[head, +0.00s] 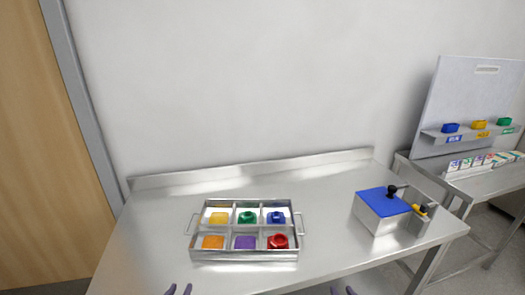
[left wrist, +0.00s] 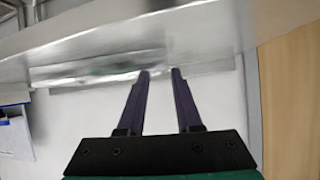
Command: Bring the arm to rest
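My left gripper (head: 179,290) shows only its purple fingertips at the bottom edge of the head view, in front of the table's near edge. In the left wrist view its two fingers (left wrist: 160,72) stand apart with nothing between them. My right gripper (head: 343,291) also shows only its fingertips at the bottom edge, further right, with a gap between them and nothing seen in it. Most of both arms is out of view.
A blue-topped box (head: 383,202) stands at the right. Further right, a second table carries a panel (head: 470,95) with coloured pieces. The table's middle is clear.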

